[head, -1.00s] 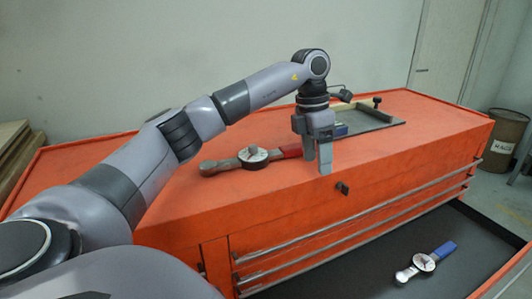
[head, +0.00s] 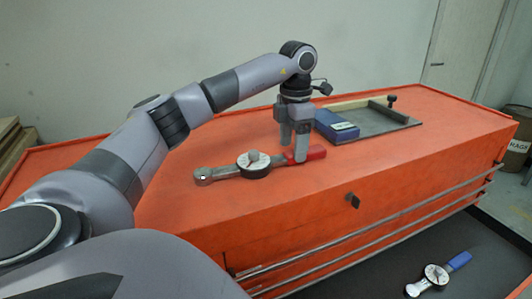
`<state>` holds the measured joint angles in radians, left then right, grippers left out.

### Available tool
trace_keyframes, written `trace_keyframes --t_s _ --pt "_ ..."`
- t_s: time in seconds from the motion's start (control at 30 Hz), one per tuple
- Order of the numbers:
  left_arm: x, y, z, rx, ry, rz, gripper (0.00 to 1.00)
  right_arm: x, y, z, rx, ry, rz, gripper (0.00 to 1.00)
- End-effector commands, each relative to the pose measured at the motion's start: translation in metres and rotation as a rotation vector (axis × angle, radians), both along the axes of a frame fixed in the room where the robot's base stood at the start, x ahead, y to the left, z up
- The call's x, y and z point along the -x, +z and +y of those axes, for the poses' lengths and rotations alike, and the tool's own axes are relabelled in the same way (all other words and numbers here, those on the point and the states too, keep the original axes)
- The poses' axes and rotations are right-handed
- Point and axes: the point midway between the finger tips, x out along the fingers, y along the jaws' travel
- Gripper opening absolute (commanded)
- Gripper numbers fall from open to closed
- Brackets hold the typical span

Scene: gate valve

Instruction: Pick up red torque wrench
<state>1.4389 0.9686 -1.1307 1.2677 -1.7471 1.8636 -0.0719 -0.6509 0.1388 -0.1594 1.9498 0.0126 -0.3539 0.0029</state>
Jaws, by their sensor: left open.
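The red torque wrench lies on the orange cabinet top (head: 400,155), with a grey shaft, a round white dial (head: 253,164) and a red handle (head: 316,153) pointing right. My left gripper (head: 293,155) points down at the left end of the red handle. It is open, with its fingers low by the handle; part of the handle is hidden behind a finger. Whether the fingers touch it I cannot tell. My right gripper is out of view.
A blue box (head: 335,126) sits in a shallow grey tray (head: 375,128) just right of the gripper. A blue-handled torque wrench (head: 436,277) lies in the dark open drawer (head: 480,255) below. A brown barrel (head: 519,140) stands at the right.

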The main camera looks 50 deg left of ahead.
Motion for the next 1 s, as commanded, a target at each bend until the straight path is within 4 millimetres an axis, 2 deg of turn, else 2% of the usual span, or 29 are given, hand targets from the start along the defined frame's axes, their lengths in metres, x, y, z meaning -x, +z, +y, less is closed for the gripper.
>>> trace_keyframes --t_s 0.13,0.37,0.4,0.57,0.6,1.0 --pt "0.000 -0.016 -0.001 0.000 -0.002 0.000 0.69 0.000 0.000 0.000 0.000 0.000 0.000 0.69" --pt "-0.001 -0.018 -0.001 0.000 -0.002 -0.001 0.69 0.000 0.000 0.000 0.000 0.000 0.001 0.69" --pt "-0.001 -0.018 -0.001 0.001 -0.002 -0.002 0.66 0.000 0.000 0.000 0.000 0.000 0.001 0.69" --pt "-0.001 -0.017 -0.001 0.001 -0.002 -0.002 0.14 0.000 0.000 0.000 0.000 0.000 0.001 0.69" --pt "-0.001 -0.017 -0.001 0.001 -0.002 -0.002 0.01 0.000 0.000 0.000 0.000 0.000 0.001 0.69" --pt "-0.001 -0.014 -0.001 0.001 -0.002 -0.005 0.00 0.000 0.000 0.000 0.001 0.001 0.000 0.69"
